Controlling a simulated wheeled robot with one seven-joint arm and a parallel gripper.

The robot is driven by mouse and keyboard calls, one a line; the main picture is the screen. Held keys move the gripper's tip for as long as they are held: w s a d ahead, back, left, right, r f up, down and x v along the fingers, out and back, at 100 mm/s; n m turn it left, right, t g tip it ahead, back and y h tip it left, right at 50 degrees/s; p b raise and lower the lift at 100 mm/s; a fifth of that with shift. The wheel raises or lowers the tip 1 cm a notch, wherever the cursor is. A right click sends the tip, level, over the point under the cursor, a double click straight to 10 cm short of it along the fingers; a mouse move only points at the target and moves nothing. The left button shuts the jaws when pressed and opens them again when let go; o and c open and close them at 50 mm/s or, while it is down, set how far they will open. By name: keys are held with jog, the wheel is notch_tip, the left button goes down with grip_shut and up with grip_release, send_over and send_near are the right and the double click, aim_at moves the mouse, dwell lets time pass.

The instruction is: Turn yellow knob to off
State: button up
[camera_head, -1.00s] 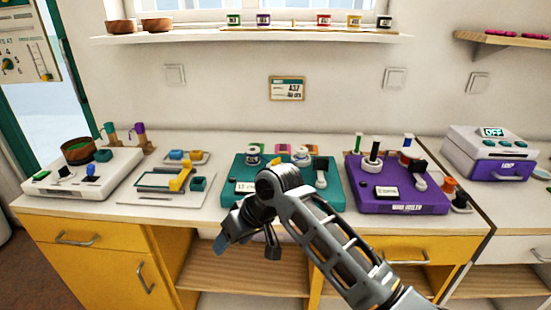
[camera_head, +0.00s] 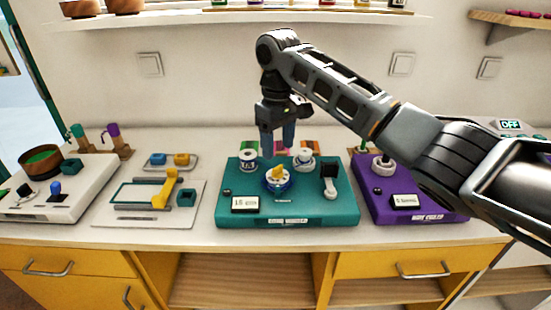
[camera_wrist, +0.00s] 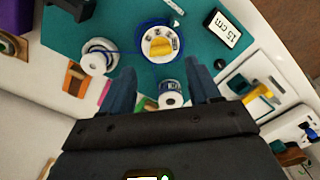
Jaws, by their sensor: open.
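The yellow knob (camera_head: 277,172) sits on a round white dial with a blue rim (camera_head: 270,186) on the teal board (camera_head: 318,211). In the wrist view the yellow knob (camera_wrist: 161,47) lies beyond the fingertips, with small dark marks around it on the white dial. My gripper (camera_head: 278,147) is above the board, pointing down, with its two blue fingers apart and empty. It also shows in the wrist view (camera_wrist: 165,75), its fingers on either side of a white and blue spool (camera_wrist: 171,94). The gripper is apart from the knob. The dial's marks are too small to read.
The teal board also bears a second spool (camera_head: 304,158), a black-topped lever (camera_head: 329,180) and a "15 cm" display (camera_head: 245,204). A purple board (camera_head: 398,212) stands right, partly behind my arm. A white board with a yellow lever (camera_head: 165,190) stands left. The counter front is clear.

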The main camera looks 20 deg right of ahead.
aim_at(277, 167)
notch_tip(277, 167, down, 6)
dwell(0.4)
jog(key=c, duration=1)
